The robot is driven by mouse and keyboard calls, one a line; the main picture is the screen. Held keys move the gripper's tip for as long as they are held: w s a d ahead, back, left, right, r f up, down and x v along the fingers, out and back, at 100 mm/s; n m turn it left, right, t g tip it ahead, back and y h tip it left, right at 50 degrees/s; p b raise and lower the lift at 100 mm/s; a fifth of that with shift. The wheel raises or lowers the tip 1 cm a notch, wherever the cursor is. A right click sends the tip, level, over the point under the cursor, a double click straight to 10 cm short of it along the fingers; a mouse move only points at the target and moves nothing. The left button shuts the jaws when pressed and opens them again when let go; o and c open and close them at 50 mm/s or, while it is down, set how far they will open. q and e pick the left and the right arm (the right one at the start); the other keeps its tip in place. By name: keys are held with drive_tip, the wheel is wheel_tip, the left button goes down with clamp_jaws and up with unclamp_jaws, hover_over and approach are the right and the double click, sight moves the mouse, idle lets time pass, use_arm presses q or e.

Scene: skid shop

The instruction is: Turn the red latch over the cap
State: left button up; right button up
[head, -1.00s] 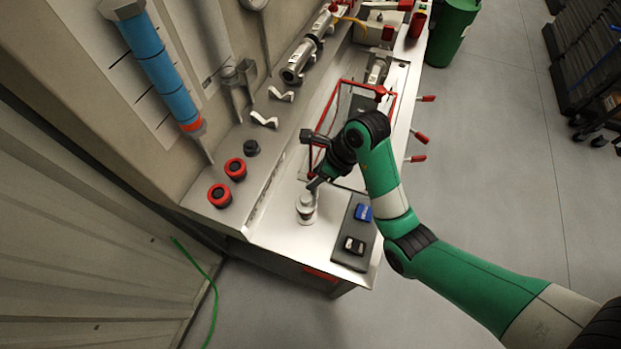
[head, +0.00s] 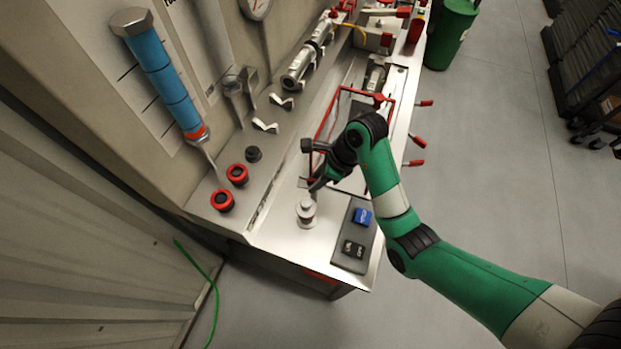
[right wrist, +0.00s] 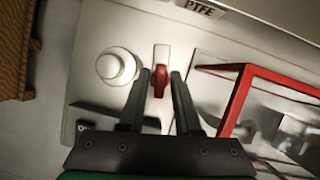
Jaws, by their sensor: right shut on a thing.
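The red latch (right wrist: 159,82) shows in the right wrist view on a pale narrow plate. It stands beside the round whitish cap (right wrist: 116,66), to its right, and does not appear to lie over it. My right gripper (right wrist: 160,74) has one finger on each side of the latch and is shut on it. In the head view the cap (head: 306,209) is a pale stepped knob on the bench top. My right gripper (head: 316,186) is just behind it, and I cannot make out the latch there. My left gripper is out of view.
A red frame (right wrist: 240,98) stands close to the right of my right gripper. A dark switch panel (head: 349,250) with a blue switch lies in front of it. Two red-ringed buttons (head: 222,200) sit to the left. Red-handled levers (head: 416,163) stick out from the bench's right edge.

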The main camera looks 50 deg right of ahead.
drive_tip(key=shift+r+n+p, duration=0.1)
drive_tip(key=shift+n+p, duration=0.4)
drive_tip(key=shift+n, duration=0.1)
drive_tip(key=shift+n+g+y, duration=0.3)
drive_tip(key=shift+n, duration=0.2)
